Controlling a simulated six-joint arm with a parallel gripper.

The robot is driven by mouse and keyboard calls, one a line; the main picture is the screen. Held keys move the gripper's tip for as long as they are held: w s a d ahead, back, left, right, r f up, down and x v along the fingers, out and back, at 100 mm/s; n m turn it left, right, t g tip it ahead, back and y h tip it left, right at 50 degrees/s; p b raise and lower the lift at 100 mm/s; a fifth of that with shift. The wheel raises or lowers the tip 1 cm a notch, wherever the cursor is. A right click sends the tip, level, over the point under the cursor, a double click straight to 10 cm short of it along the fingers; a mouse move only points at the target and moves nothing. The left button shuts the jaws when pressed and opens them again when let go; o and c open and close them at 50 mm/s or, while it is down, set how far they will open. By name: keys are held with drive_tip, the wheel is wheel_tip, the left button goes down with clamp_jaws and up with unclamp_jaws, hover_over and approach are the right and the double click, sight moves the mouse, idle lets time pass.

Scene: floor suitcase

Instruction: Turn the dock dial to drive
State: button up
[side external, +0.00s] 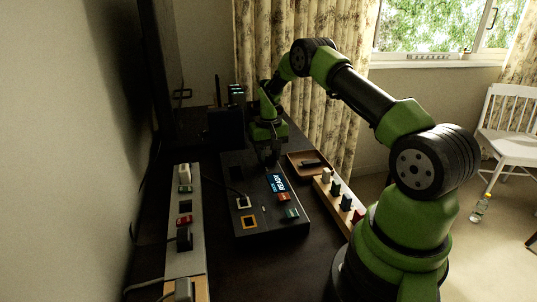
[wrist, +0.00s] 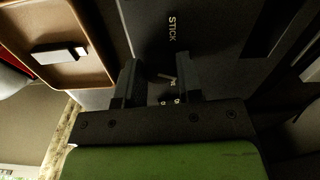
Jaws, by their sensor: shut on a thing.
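The dock (side external: 262,222) is a dark sloped panel on the desk with a lit blue screen (side external: 277,182), red and green buttons and framed sockets. My gripper (side external: 271,160) points down at the dock's far end, above the screen. In the wrist view the gripper (wrist: 160,82) has its two dark fingers straddling the dial, shut on it. The dial is mostly dark there; a small pale pointer mark (wrist: 168,78) shows between the fingers. Small letters beside it are partly covered, and the word STICK stands on the panel beyond. The side view hides the dial behind the gripper.
A brown tray (side external: 294,157) holding a dark stick lies right of the dock. A wooden rack (side external: 325,190) with several small blocks runs along the desk's right edge. A power strip (side external: 183,250) lies left. A black box with green lights (side external: 225,128) stands behind.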

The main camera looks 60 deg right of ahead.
sight(269, 156)
drive_tip(key=m, duration=0.7)
idle(0.6)
drive_tip(key=o, duration=0.9)
wheel_tip(269, 156, up, 10)
